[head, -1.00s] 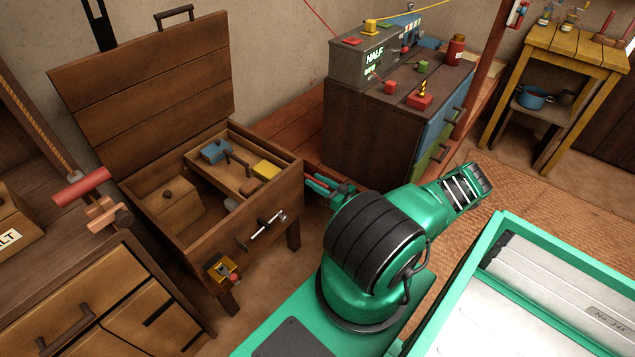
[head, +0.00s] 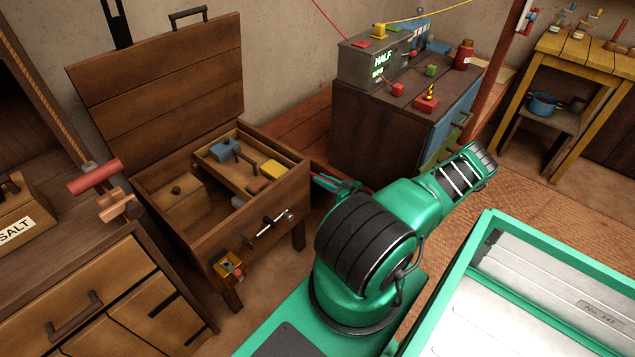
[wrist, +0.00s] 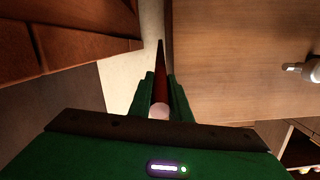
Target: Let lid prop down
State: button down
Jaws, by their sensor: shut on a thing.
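The wooden chest (head: 262,225) stands with its hinged lid (head: 160,85) raised, leaning back near the wall. My gripper (head: 328,184) is beside the chest's right side. In the wrist view my gripper (wrist: 160,92) is shut on a dark red rod (wrist: 160,65) with a pale round end, apparently the lid prop. The rod runs away from the camera, alongside a wooden panel (wrist: 235,60). In the head view the fingers and chest corner hide most of it, and I cannot tell whether it touches the lid.
The chest holds a small box (head: 178,194) and a tray with blue and yellow pieces. A silver latch handle (head: 270,226) and a yellow fitting (head: 228,265) are on its front. A dark cabinet (head: 375,135) stands behind my arm. Woven floor lies to the right.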

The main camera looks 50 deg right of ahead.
jog(key=shift+r, duration=0.1)
jog(key=c, duration=1.6)
grip_release()
jog(key=shift+r, duration=0.1)
jog(key=shift+c, duration=0.2)
jog(key=shift+s, duration=0.1)
jog(key=s+r, duration=0.1)
jog(key=s, duration=0.9)
jog(key=shift+s, duration=0.25)
